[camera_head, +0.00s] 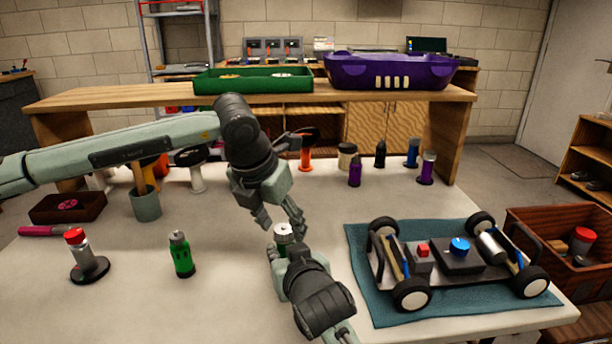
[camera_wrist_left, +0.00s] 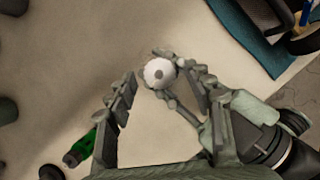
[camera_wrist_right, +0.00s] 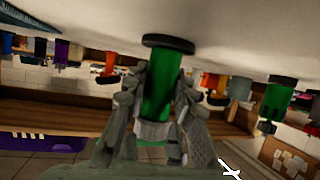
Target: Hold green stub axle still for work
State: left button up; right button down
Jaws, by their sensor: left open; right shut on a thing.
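The green stub axle (camera_wrist_right: 160,92), a green cylinder with a dark round base, is in my right gripper (camera_wrist_right: 158,85). In the head view its pale top (camera_head: 284,231) shows above my right fingers (camera_head: 283,254); the rest is hidden. It looks upright, with its base at or close to the tabletop; I cannot tell whether it touches. My left gripper (camera_head: 281,218) is open just above it. In the left wrist view the round pale top (camera_wrist_left: 158,72) lies between the spread left fingers. A similar green piece (camera_head: 182,255) stands on the table to the left.
A red-topped piece (camera_head: 85,258) stands far left, near a green-grey cup (camera_head: 145,204). The racecar (camera_head: 455,258) sits on a teal mat (camera_head: 385,318) to the right, beside a brown bin (camera_head: 530,222). Several coloured pieces stand behind. Front left table is clear.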

pick_arm(q)
jog(key=n, duration=0.2)
jog(key=n+y, duration=0.1)
jog(key=shift+d+n+t, duration=0.2)
jog(key=shift+n+t, duration=0.1)
jog(key=shift+n, duration=0.1)
jog(key=n+y, duration=0.2)
jog(key=n, duration=0.2)
jog(key=shift+d, duration=0.2)
jog(key=n, duration=0.2)
jog(key=n+y, duration=0.1)
jog(key=n, duration=0.1)
jog(key=n+g+y, duration=0.1)
jog(key=n, duration=0.2)
jog(key=shift+d, duration=0.25)
jog(key=v, duration=1.2)
jog(key=shift+d+y, duration=0.15)
jog(key=shift+y, duration=0.15)
jog(key=shift+w+f, duration=0.1)
